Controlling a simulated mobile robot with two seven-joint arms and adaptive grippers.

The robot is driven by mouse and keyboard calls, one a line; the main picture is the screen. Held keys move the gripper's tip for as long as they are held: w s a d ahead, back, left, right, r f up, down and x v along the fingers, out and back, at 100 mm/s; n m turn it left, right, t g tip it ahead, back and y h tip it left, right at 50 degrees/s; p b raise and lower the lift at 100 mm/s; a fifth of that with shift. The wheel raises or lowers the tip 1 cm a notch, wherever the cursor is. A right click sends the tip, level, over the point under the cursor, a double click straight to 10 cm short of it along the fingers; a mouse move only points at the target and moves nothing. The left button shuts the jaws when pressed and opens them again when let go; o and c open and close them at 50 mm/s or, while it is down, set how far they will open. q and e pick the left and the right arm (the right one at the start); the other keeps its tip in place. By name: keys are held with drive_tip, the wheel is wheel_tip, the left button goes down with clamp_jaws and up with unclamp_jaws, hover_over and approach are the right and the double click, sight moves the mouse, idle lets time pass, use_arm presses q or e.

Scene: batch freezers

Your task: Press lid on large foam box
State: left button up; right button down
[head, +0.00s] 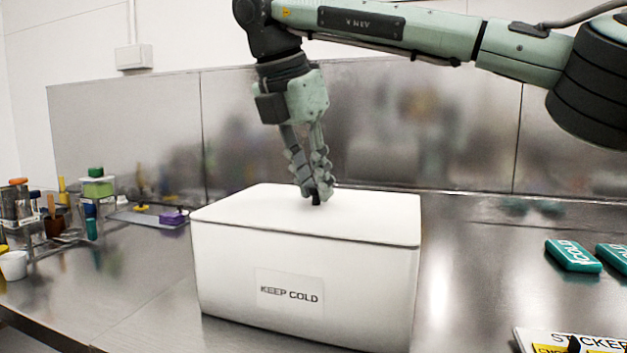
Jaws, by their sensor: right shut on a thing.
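The large white foam box (300,290) stands on the steel counter in the head view, with a "KEEP COLD" label on its front. Its white lid (250,206) lies on top, and a thin dark seam runs along the front edge. The lid looks about level. My right gripper (316,196) points down at the middle of the lid, its fingertips closed together. A small dark piece shows between the fingertips at the lid's surface; I cannot tell whether it is a knob of the lid. My left gripper is not in view.
Teal cold packs (573,255) lie at the right, with a sticker sheet (570,341) at the front right. Tool holders (22,215), a small white cup (13,265) and a tray (150,216) stand at the left. The steel counter (465,270) is clear beside the box.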

drive_tip(key=c, duration=0.9)
unclamp_jaws()
drive_tip(key=shift+o, duration=0.2)
drive_tip(key=shift+r+p, duration=2.65)
drive_tip(key=shift+r, duration=0.9)
clamp_jaws()
